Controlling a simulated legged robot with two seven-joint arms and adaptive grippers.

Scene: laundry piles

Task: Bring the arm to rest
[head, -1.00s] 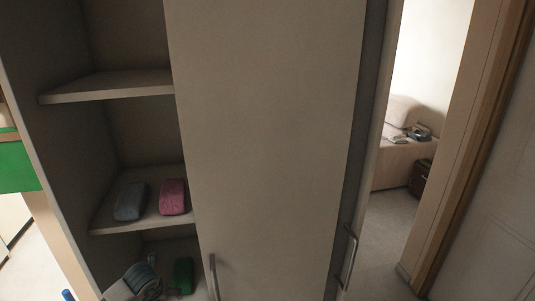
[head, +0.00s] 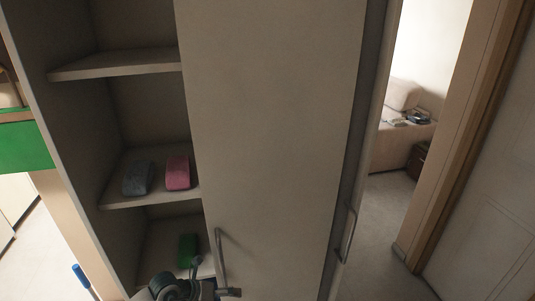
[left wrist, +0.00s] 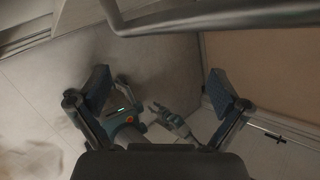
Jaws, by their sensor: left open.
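My left gripper (head: 212,280) is low in the head view, in front of the shelf's lowest visible compartment and close to the lower end of the left door handle (head: 219,258). In the left wrist view the left gripper (left wrist: 161,88) has its two dark-padded fingers spread wide, with nothing between them. A grey bar-shaped handle (left wrist: 220,18) crosses the top of that view, beyond the fingertips. A small jointed part (left wrist: 168,120), likely my right gripper, shows far below between the fingers; its jaws are too small to judge. The right arm does not show in the head view.
A tall cabinet has open shelves (head: 115,67) at left and a closed door (head: 270,120). A grey bundle (head: 137,178) and a pink bundle (head: 178,173) lie on the middle shelf; a green item (head: 187,250) lies below. A doorway with free floor (head: 375,225) is at right.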

